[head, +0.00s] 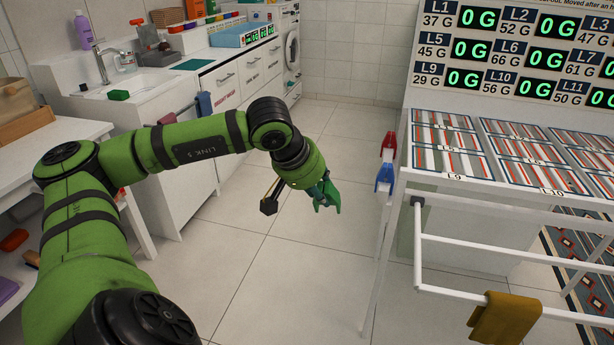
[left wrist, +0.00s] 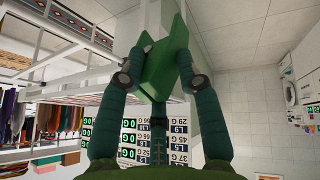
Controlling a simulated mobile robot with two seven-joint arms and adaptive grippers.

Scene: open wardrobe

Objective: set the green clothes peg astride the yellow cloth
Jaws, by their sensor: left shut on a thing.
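The yellow cloth (head: 505,318) hangs folded over a white rail at the lower right of the head view. My left gripper (head: 322,190) is left of the rack, over open floor and well apart from the cloth. It is shut on the green clothes peg (head: 331,198). My right gripper is in neither view.
Striped panels (head: 445,143) lie on top. A sink counter (head: 140,85) runs along the left. The tiled floor between is clear.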

